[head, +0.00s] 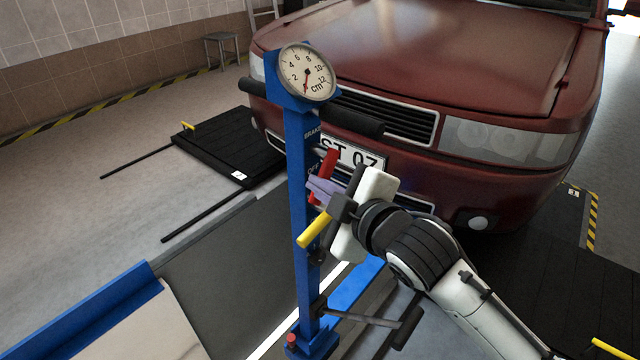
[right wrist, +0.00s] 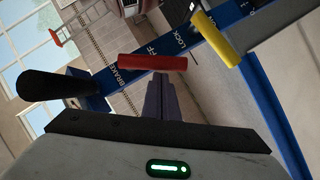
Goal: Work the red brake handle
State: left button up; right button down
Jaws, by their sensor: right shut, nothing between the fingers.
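The red brake handle (head: 324,172) sticks out from the blue jack column (head: 301,215), below the "BRAKE" label. It also shows in the right wrist view (right wrist: 152,62), lying across just ahead of the fingertips. My right gripper (head: 312,186) is shut and empty, its fingertips at the red handle; in the right wrist view the closed fingers (right wrist: 158,88) point at the handle's middle. Whether they touch it I cannot tell. A yellow handle (head: 314,229) sits lower on the column, and beside the handle in the right wrist view (right wrist: 216,38). My left gripper is not in view.
A round dial gauge (head: 307,72) tops the column, with black grips (head: 350,122) to its sides. A dark red car (head: 440,70) stands close behind. A pedal lever (head: 365,318) sticks out near the column's foot. The floor at left is mostly open.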

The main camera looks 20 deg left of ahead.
jog(key=shift+w+d+f+n+t, duration=0.1)
jog(key=shift+f+n+t, duration=0.3)
pick_arm(q)
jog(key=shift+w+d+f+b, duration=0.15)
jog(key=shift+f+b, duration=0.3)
jog(key=shift+b, duration=0.65)
pick_arm(e)
jog(key=w+f+n+t, duration=0.1)
jog(key=n, duration=0.1)
jog(key=w+f+n+t, duration=0.1)
jog(key=n, duration=0.1)
jog(key=shift+d+f+y, duration=0.1)
jog(key=shift+d+y, duration=0.3)
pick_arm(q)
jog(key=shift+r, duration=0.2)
pick_arm(e)
jog(key=shift+s+d, duration=0.1)
jog(key=shift+s, duration=0.05)
